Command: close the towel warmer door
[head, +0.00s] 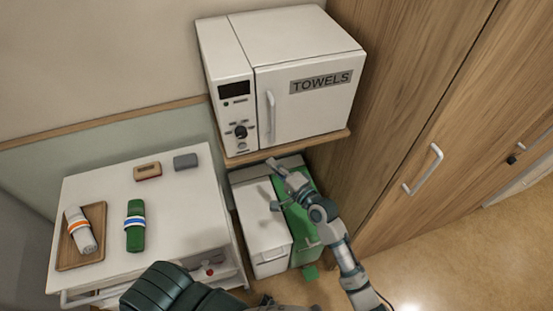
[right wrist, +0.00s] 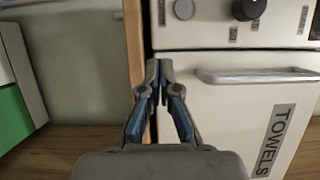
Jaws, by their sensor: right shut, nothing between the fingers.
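The towel warmer (head: 303,92) is a white box on a wooden shelf at the top middle of the head view. Its door (head: 318,108) bears a TOWELS label and a long handle (head: 271,118). The door looks flush with the control panel (head: 240,115), though I cannot tell whether it is latched. My right gripper (head: 273,166) is shut and empty, just below the shelf front in the head view. In the right wrist view, its fingertips (right wrist: 158,90) overlap the edge of the door (right wrist: 220,100), with the handle (right wrist: 258,75) to their right; contact is unclear.
A white and a green bin (head: 262,230) stand under the shelf (head: 290,146), partly behind my right arm. A wooden cupboard (head: 420,110) stands at right.

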